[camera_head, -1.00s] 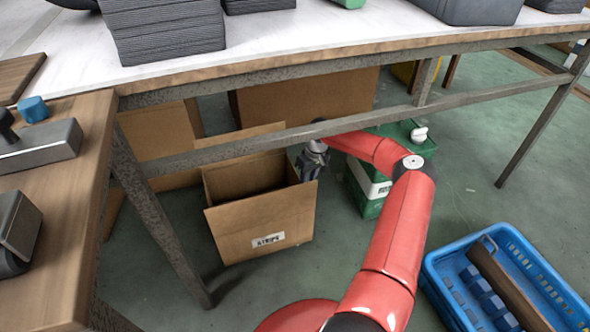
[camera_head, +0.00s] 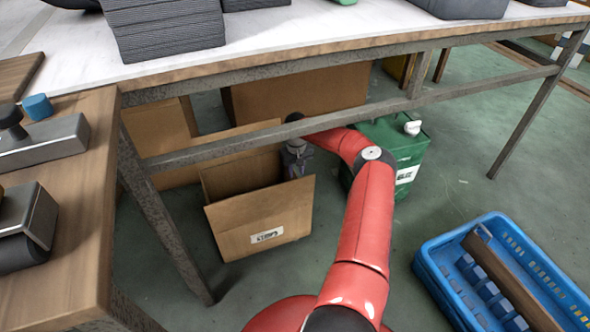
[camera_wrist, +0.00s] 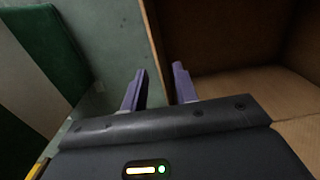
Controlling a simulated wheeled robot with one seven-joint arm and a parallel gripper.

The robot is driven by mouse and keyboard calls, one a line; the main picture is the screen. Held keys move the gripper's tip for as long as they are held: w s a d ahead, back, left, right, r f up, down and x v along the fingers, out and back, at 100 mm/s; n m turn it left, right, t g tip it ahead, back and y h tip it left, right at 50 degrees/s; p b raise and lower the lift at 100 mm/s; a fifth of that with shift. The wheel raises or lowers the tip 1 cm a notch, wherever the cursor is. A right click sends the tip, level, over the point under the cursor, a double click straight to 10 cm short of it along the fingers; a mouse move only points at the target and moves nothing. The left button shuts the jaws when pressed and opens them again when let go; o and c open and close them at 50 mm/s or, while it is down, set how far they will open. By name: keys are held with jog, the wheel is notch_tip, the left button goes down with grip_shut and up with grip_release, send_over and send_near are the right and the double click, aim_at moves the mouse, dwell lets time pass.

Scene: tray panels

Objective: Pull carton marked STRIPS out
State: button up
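The carton (camera_head: 240,222) is an open brown cardboard box on the floor under the table, with a white label (camera_head: 267,236) on its front that seems to read STRIPS. My gripper (camera_head: 297,165) is at the carton's right side, near the top of its right wall. In the wrist view my gripper (camera_wrist: 160,85) has its two purple fingers apart. The carton's wall edge (camera_wrist: 152,30) runs between them, with the left finger over the floor and the right finger on the inside. I cannot tell whether either finger touches the wall. The visible carton bottom is bare.
A table frame bar (camera_head: 225,146) crosses above the carton, and a table leg (camera_head: 165,225) stands to its left. A green box (camera_head: 408,150) stands right of it, with bigger cartons (camera_head: 300,95) behind. A blue crate (camera_head: 432,275) lies at right.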

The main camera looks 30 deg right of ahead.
notch_tip(320, 180, down, 8)
jog(key=shift+r+b, duration=0.25)
jog(key=shift+b, duration=0.15)
grip_shut()
